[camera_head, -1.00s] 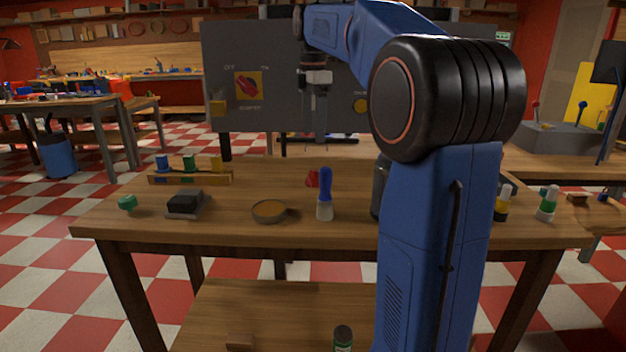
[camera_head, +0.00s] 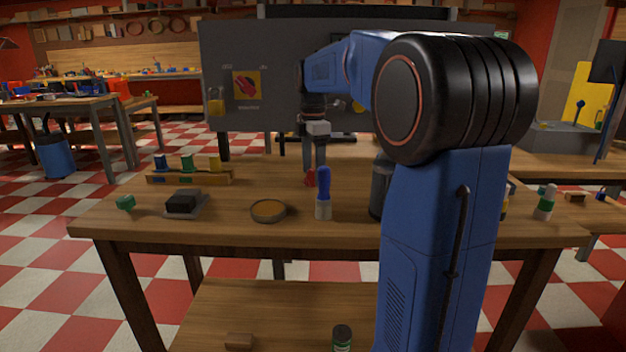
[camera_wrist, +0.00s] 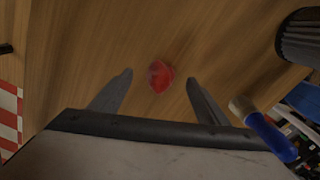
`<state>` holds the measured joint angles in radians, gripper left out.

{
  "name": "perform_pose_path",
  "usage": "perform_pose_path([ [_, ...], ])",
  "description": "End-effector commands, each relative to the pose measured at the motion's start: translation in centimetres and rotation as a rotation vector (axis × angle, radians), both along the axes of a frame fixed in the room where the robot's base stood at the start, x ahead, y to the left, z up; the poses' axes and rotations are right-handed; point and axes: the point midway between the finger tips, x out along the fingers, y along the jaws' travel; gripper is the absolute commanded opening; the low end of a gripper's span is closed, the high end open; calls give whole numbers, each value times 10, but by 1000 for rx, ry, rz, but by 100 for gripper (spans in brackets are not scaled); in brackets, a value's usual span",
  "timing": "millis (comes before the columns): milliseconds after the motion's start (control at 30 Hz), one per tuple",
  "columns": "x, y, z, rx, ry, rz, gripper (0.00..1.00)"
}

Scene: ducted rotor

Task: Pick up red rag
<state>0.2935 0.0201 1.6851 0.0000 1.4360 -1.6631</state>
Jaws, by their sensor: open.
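The red rag (camera_wrist: 161,77) is a small crumpled red piece lying on the wooden table. In the wrist view it lies just beyond and between my two open fingertips. In the head view the rag (camera_head: 309,177) shows as a small red patch behind the blue-handled brush, partly hidden. My gripper (camera_wrist: 158,82) is open with nothing between its fingers. In the head view my gripper (camera_head: 314,168) points down close above the rag; I cannot tell the exact height left.
A blue-handled brush (camera_head: 323,195) stands upright in front of the rag and shows right of my fingers in the wrist view (camera_wrist: 265,130). A dark cylinder (camera_head: 381,188) stands to the right. A round dish (camera_head: 268,211) and a black block (camera_head: 183,203) sit to the left.

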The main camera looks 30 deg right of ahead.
Motion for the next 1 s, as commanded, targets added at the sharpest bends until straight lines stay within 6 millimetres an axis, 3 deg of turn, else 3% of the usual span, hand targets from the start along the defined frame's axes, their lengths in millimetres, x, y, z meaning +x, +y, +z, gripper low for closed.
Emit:
perform_pose_path([
  [333, 0, 0, -7, 0, 0, 0, 69],
  [500, 0, 0, -7, 0, 0, 0, 28],
  [600, 0, 0, -7, 0, 0, 0, 22],
  [867, 0, 0, -3, 0, 0, 0, 21],
  [1000, 1, 0, 13, 0, -2, 0, 21],
])
